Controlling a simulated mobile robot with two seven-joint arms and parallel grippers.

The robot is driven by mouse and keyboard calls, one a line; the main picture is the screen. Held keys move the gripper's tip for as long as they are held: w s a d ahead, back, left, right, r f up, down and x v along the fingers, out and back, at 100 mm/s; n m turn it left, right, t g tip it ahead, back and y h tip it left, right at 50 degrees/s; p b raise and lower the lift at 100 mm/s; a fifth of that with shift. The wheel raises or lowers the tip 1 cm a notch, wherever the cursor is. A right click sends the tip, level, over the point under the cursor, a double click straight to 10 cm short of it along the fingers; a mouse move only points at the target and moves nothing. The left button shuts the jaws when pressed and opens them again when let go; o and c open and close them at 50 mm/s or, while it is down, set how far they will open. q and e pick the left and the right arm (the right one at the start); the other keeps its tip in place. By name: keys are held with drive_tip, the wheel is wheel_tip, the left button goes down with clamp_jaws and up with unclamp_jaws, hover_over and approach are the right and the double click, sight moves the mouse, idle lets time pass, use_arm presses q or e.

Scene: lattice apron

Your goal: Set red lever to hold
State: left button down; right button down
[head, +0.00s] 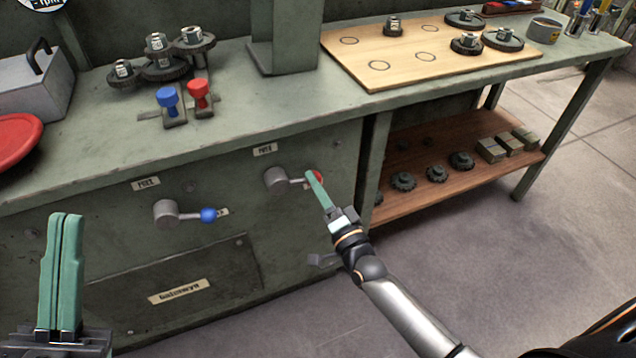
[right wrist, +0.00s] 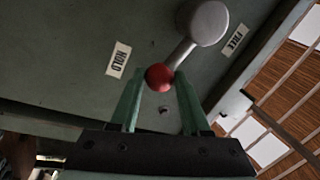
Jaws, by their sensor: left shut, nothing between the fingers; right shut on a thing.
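The red lever has a grey hub (head: 276,178) on the bench's front panel and a red ball knob (head: 319,176). In the head view its arm points right, away from the label above the hub. In the right wrist view the knob (right wrist: 159,77) sits between my right gripper's (right wrist: 157,88) green fingers, on the side of the HOLD label (right wrist: 118,60) rather than the FREE label (right wrist: 236,40). I cannot tell whether it lines up exactly with HOLD. My right gripper (head: 316,185) is shut on the knob. My left gripper (head: 65,222) is shut and empty, at lower left.
A blue-knobbed lever (head: 208,215) is left of the red one. Blue (head: 168,99) and red (head: 199,94) pegs stand on the bench top. A wooden board (head: 375,75) with gears lies at right, above a lower shelf (head: 400,208). The floor in front is clear.

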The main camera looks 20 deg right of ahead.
use_arm(q)
drive_tip(key=shift+f+b, duration=0.35)
drive_tip(key=shift+f, duration=0.2)
use_arm(e)
drive_tip(key=shift+a+f+m+h, duration=0.25)
drive_tip(key=shift+f+m, duration=0.4)
drive_tip(key=shift+m, duration=0.45)
drive_tip(key=shift+c, duration=1.9)
unclamp_jaws()
drive_tip(key=shift+s, duration=0.1)
